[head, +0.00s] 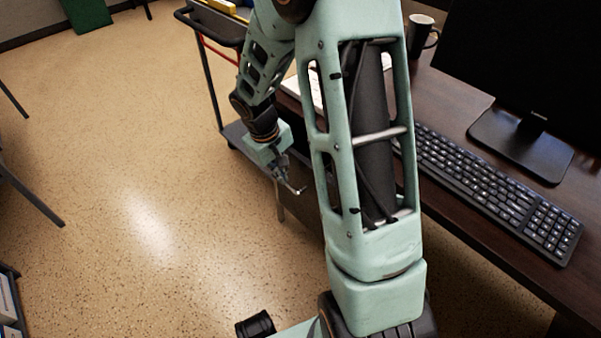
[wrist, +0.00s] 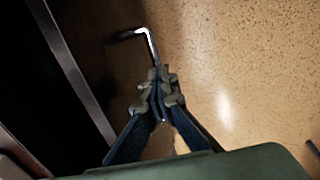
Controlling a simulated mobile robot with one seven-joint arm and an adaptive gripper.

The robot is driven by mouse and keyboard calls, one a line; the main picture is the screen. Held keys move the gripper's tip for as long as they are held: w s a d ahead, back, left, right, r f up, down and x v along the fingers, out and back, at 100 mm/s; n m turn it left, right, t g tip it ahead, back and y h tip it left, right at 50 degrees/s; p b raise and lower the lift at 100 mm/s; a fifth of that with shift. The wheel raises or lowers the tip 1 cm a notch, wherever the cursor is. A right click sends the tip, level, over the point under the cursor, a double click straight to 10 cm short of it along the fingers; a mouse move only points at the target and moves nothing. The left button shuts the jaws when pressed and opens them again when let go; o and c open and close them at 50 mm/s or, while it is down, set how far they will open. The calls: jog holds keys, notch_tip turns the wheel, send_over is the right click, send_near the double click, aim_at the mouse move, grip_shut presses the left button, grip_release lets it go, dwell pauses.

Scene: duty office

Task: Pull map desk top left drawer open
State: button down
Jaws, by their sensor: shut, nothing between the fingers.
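The dark wood map desk (head: 470,215) stands on the right in the head view. Its front below the top (head: 299,212) shows partly behind my arm. My gripper (head: 287,178) is low at the desk's front, over the floor side. In the wrist view my gripper (wrist: 158,90) has its fingertips together, with nothing held between them. A bent metal handle (wrist: 140,34) shows just beyond the fingertips, close to or touching them; I cannot tell which. A brown front panel (wrist: 105,45) is left of it. Whether the top left drawer stands open cannot be told.
A keyboard (head: 490,190), a monitor stand (head: 520,140) and a dark mug (head: 421,35) are on the desk. A dark cart (head: 210,25) with a red bar stands behind my arm.

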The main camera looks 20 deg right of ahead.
jog(key=s+a+b, duration=0.2)
jog(key=s+a, duration=0.3)
jog(key=a, duration=0.7)
jog(key=s+a+b, duration=0.2)
jog(key=s+a, duration=0.2)
jog(key=a, duration=0.9)
jog(key=shift+s+f, duration=0.35)
jog(key=shift+s, duration=0.05)
jog(key=c, duration=2.1)
grip_release()
jog(key=shift+a, duration=0.1)
jog(key=shift+w, duration=0.1)
jog(key=shift+r, duration=0.15)
jog(key=r, duration=0.4)
jog(key=a+r, duration=0.1)
jog(key=r, duration=0.2)
jog(key=a+r, duration=0.1)
jog(key=r, duration=0.3)
jog(key=shift+s+a+r, duration=0.15)
jog(key=shift+s+r, duration=0.2)
